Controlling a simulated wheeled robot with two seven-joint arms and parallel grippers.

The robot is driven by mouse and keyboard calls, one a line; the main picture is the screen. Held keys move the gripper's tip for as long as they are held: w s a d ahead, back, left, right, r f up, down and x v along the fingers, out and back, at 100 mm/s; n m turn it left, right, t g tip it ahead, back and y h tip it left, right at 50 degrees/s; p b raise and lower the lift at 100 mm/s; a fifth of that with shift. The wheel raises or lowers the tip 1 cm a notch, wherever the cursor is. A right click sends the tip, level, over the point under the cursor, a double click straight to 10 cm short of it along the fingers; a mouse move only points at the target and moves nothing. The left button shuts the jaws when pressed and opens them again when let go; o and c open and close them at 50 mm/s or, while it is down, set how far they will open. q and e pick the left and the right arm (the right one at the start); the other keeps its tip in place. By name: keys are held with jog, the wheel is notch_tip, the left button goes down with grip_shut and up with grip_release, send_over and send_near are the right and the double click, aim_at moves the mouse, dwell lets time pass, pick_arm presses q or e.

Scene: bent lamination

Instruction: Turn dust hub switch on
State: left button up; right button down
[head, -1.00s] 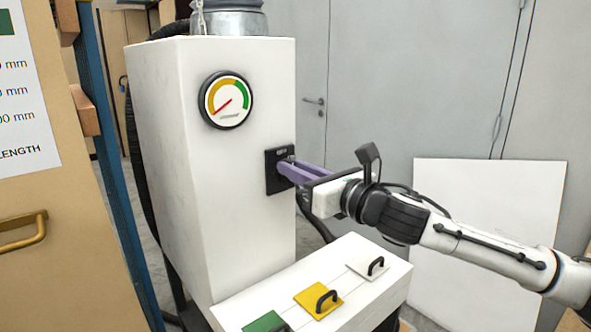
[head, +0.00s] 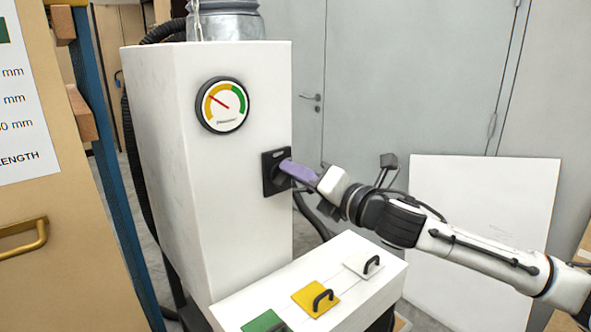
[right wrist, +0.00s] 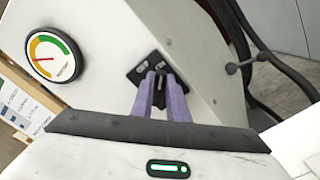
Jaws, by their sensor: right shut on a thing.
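The dust hub (head: 235,235) is a tall white cabinet in the middle of the head view. Its switch sits on a black plate (head: 270,174) on the front face, and the plate also shows in the right wrist view (right wrist: 136,75). My right gripper (head: 289,170) has purple fingers and is shut on the switch knob, rolled to a tilt. In the right wrist view the fingers (right wrist: 160,85) reach the plate and largely hide the knob. The round gauge (head: 222,105) above has its needle pointing to the upper left, in the yellow part. My left gripper is out of view.
A low white box at the front carries green (head: 262,322), yellow (head: 316,298) and white (head: 363,262) handled gates. A wooden cabinet with a brass handle (head: 24,240) stands at the left. A white board (head: 480,230) leans at the right behind my arm.

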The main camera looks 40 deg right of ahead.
jog(key=shift+d+f+m, duration=0.1)
jog(key=shift+f+m, duration=0.1)
jog(key=shift+m, duration=0.9)
jog(key=shift+p, duration=0.3)
jog(key=c, duration=1.7)
grip_release()
jog(key=shift+s+d, duration=0.2)
jog(key=shift+s, duration=2.4)
jog(key=shift+s+d, duration=0.2)
jog(key=shift+s, duration=2.35)
